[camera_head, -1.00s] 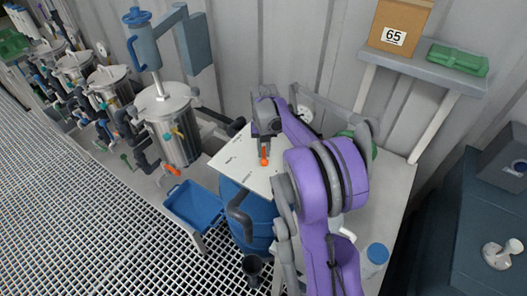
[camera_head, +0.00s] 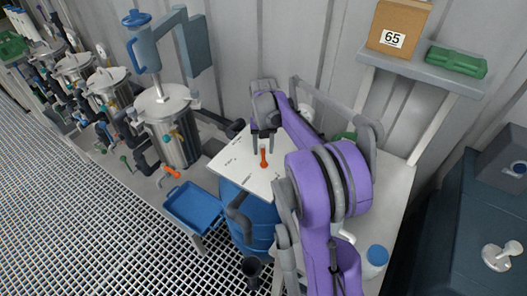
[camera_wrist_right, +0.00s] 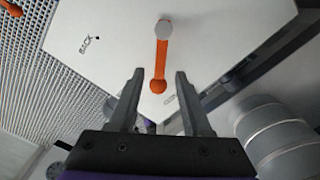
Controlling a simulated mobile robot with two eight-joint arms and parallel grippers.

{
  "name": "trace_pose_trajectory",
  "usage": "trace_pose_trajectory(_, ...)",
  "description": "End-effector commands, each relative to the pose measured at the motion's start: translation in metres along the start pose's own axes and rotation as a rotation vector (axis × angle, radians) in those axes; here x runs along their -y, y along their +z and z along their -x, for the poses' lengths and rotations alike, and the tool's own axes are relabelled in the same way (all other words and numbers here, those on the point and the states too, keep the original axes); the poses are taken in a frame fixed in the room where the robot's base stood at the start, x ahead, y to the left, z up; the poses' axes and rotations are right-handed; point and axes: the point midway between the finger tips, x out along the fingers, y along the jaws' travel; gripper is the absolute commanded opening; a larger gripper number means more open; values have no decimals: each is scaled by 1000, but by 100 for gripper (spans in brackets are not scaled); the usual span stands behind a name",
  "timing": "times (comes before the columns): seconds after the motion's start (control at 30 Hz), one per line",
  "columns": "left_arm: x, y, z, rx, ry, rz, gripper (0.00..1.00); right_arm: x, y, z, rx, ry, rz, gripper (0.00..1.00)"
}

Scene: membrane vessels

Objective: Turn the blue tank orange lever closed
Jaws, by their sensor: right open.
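The orange lever (camera_head: 264,158) stands out from a white panel (camera_head: 236,163) above the blue tank (camera_head: 257,222). My right gripper (camera_head: 262,150) is open and empty, its fingers just behind the lever in the head view. In the right wrist view, the lever (camera_wrist_right: 161,60) runs from a pale round cap down to a rounded orange end. That end appears between the open fingertips of the right gripper (camera_wrist_right: 158,75), with visible space on both sides. My left gripper is not in view.
A blue tray (camera_head: 193,204) is left of the tank. A steel vessel (camera_head: 172,130) with another orange handle (camera_head: 171,171) stands farther left. A white bottle with a blue cap (camera_head: 375,260) is at right. A shelf above holds a box (camera_head: 399,25) and green case.

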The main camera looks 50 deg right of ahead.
Motion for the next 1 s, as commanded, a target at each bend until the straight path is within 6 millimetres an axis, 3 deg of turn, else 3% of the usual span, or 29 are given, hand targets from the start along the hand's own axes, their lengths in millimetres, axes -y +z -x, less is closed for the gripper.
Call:
trace_pose_trajectory(0.2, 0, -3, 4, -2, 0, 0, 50, 0, 0, 48, 0, 0, -1, 49)
trace_pose_trajectory(0.4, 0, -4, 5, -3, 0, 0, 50, 0, 0, 76, 0, 0, -2, 49)
trace_pose_trajectory(0.77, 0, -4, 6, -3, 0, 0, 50, 0, 0, 84, 0, 0, -1, 49)
trace_pose_trajectory(0.87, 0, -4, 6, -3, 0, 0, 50, 0, 0, 84, 0, 1, -7, 36)
trace_pose_trajectory(1.0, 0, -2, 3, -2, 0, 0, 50, -1, -1, 80, -6, 30, -141, 11)
